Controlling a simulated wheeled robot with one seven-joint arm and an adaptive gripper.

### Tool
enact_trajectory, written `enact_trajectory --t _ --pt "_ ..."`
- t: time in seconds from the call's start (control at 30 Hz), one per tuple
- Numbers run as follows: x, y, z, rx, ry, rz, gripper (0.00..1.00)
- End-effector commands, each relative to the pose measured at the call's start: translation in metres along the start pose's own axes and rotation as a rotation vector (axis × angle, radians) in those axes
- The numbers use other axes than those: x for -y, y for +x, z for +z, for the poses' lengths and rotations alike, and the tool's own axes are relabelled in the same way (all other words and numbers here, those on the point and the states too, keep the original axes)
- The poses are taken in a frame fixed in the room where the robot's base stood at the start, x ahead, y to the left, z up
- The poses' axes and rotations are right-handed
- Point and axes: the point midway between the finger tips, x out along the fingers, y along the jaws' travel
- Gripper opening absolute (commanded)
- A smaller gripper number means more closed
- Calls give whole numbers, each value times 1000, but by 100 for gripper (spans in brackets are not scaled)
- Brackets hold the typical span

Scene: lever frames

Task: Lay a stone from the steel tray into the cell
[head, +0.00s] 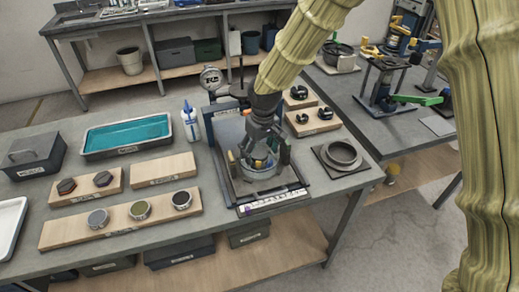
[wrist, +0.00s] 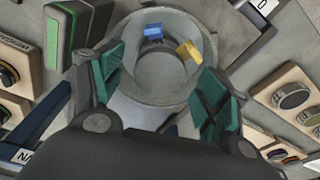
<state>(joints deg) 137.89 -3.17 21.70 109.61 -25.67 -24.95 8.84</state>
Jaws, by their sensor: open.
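My gripper (head: 258,152) is open and points down over a round grey metal cup (head: 262,172), possibly the cell, on a dark framed stand. In the wrist view, my gripper's (wrist: 163,88) teal-padded fingers stand apart on either side of the cup (wrist: 163,98). A blue block (wrist: 153,33) and a yellow block (wrist: 189,49) show at its inner wall; its floor looks bare. A metal-rimmed tray (head: 125,152) with a teal inside lies behind left. Part of a pale tray (head: 10,218) shows at the left edge. I cannot tell which is the steel tray, and no stone is clearly seen.
Wooden boards with round discs (head: 140,210) and dark hexagonal pieces (head: 66,186) lie left. A white bottle (head: 190,122) stands behind left of the stand. A grey ring (head: 342,154) lies right, near the bench edge. Small boards with black parts (head: 300,92) stand behind right.

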Motion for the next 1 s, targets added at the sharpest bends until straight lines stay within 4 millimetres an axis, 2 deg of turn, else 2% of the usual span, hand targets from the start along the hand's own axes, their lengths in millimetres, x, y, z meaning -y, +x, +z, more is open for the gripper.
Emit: enact_trajectory --t 0.17,0.27,0.7,1.0 --pt "0 -3 0 0 0 0 75" --pt "-1 -12 -1 -2 0 1 75" --pt "0 -88 0 -3 1 0 75" --pt "0 -117 0 0 0 0 75"
